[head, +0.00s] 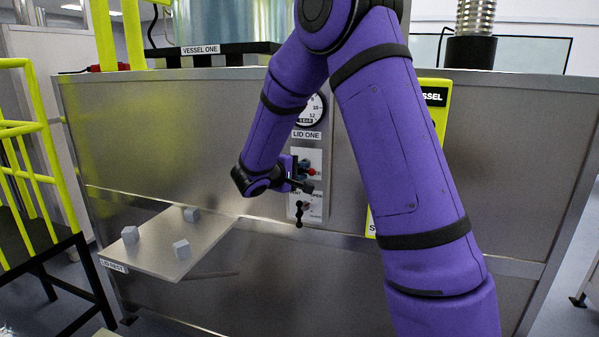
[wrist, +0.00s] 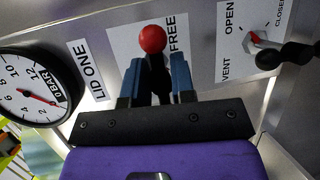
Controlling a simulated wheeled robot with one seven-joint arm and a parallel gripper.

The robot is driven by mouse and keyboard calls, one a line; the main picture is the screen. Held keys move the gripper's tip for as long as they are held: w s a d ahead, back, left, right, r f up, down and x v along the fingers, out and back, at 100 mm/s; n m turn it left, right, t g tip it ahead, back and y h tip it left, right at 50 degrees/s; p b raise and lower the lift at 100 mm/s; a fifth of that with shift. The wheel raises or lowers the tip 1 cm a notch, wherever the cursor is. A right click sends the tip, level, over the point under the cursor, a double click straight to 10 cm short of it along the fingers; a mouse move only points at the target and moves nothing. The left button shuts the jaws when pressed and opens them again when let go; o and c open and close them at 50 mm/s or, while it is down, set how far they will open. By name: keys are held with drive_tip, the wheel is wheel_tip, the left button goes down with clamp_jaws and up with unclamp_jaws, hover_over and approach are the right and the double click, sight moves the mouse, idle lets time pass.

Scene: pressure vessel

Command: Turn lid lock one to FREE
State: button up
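Lid lock one shows in the wrist view as a red ball knob (wrist: 152,39) on a dark stem, on a pale plate (wrist: 120,45) marked FREE along its right side. In the head view the red knob (head: 311,172) is partly hidden by my gripper. My gripper (wrist: 156,75) has its two blue fingers apart, one on each side of the stem, with the knob just beyond the tips. I cannot tell whether a finger touches the stem. In the head view my gripper (head: 304,183) is at the panel under the LID ONE label (head: 306,134).
The vent valve's black handle (wrist: 290,55) is close to the right, on a plate marked OPEN and CLOSED; it hangs down in the head view (head: 299,217). A gauge (wrist: 35,92) is at left. A shelf (head: 150,252) with small grey blocks juts out at lower left.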

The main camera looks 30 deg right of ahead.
clamp_jaws()
drive_tip(key=shift+f, duration=0.15)
drive_tip(key=shift+a+n, duration=0.1)
drive_tip(key=shift+n, duration=0.2)
drive_tip(key=shift+s+f+n+h, duration=0.15)
drive_tip(key=shift+n+h, duration=0.55)
drive_tip(key=shift+n, duration=0.4)
drive_tip(key=n+h, duration=0.1)
drive_tip(key=n, duration=0.3)
drive_tip(key=shift+n+h, duration=0.4)
drive_tip(key=n+t, duration=0.1)
drive_tip(key=n, duration=0.1)
drive_tip(key=n+t+h, duration=0.1)
drive_tip(key=n, duration=0.2)
drive_tip(key=shift+n+h, duration=0.3)
drive_tip(key=shift+d+n+t, duration=0.1)
drive_tip(key=shift+n+t, duration=0.8)
drive_tip(key=shift+n, duration=0.6)
drive_tip(key=shift+d+n+t, duration=0.1)
drive_tip(key=shift+n+t, duration=0.8)
drive_tip(key=shift+n, duration=0.6)
drive_tip(key=shift+r, duration=0.25)
